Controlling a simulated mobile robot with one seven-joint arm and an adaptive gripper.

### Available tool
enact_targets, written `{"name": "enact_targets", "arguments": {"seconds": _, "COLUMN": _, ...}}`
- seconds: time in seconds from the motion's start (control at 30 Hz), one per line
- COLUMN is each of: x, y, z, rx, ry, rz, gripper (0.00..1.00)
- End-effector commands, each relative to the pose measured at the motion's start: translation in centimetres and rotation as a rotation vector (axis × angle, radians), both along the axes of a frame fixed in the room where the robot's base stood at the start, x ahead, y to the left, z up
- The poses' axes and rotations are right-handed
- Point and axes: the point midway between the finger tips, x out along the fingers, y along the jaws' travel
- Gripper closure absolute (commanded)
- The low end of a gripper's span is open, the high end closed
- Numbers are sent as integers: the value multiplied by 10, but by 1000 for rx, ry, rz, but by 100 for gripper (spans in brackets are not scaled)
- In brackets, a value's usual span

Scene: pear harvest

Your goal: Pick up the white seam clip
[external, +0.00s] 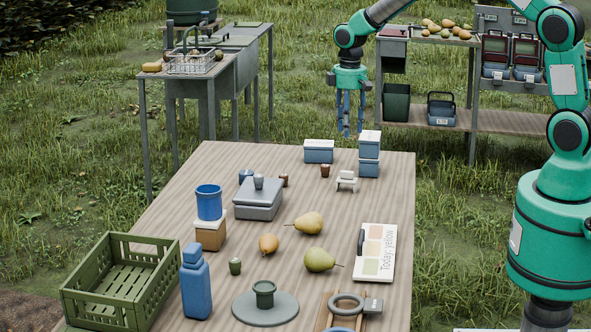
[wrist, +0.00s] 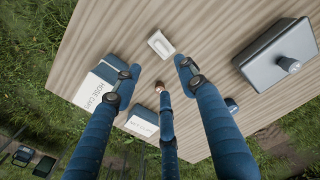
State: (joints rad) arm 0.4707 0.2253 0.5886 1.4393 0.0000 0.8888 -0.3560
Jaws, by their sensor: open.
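The white seam clip (external: 346,180) is a small pale piece on the wooden table, near its far right part. In the wrist view the clip (wrist: 160,44) lies flat on the wood, ahead of my fingertips. My gripper (external: 349,130) hangs above the far edge of the table, fingers pointing down, apart from the clip. In the wrist view my gripper (wrist: 158,82) has its three blue fingers spread, with nothing held between them.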

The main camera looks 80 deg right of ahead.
Motion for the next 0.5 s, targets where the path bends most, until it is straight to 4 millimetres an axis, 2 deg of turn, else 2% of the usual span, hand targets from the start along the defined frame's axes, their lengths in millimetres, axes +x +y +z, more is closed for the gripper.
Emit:
{"name": "enact_targets", "arguments": {"seconds": 0.27, "x": 0, "y": 0, "z": -6, "rx": 0, "ry": 0, "rz": 0, "gripper": 58}}
{"name": "enact_targets", "arguments": {"seconds": 0.5, "x": 0, "y": 1, "z": -35, "rx": 1, "ry": 2, "rz": 0, "gripper": 58}}
